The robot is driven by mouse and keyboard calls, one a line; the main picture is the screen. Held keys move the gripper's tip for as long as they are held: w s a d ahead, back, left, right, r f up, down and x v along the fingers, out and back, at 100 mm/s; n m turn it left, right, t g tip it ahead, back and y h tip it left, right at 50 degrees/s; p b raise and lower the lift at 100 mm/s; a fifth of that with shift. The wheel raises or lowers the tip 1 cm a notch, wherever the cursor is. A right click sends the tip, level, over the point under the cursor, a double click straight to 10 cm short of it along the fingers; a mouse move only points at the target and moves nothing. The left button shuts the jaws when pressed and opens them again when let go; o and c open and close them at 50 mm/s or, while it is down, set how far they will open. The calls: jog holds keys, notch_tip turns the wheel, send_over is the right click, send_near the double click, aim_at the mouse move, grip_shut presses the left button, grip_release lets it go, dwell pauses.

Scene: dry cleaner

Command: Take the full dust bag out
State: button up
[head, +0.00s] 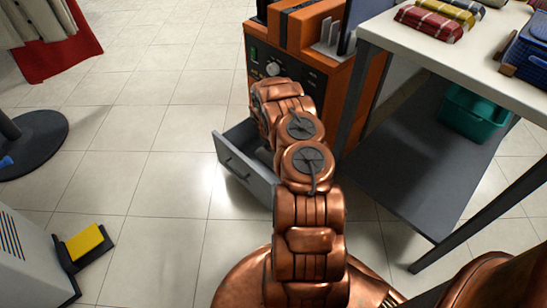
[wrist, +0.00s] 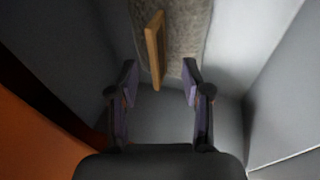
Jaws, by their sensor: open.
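The grey drawer (head: 243,171) stands pulled out at the bottom of the orange machine (head: 335,105). In the wrist view a speckled grey-brown bag (wrist: 187,42), apparently the dust bag, lies in the drawer with a tan upright tab (wrist: 154,50) on it. My gripper (wrist: 160,78) is open and points into the drawer. Its two fingertips are spread to the left and right of the tab's lower end, with visible gaps on both sides. I cannot tell how far above the bag they are. In the head view my copper arm hides the gripper and most of the drawer's inside.
A white table (head: 470,60) with folded cloths and a grey lower shelf (head: 425,160) holding a teal bin (head: 474,118) stands right of the machine. A white unit with a yellow block (head: 85,242) is at lower left. The tiled floor (head: 150,180) left of the drawer is clear.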

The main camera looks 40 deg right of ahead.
aim_at(267, 157)
jog(key=shift+b+x, duration=0.55)
jog(key=shift+x, duration=1.85)
jog(key=shift+c, duration=0.3)
grip_shut()
jog(key=shift+f, duration=0.1)
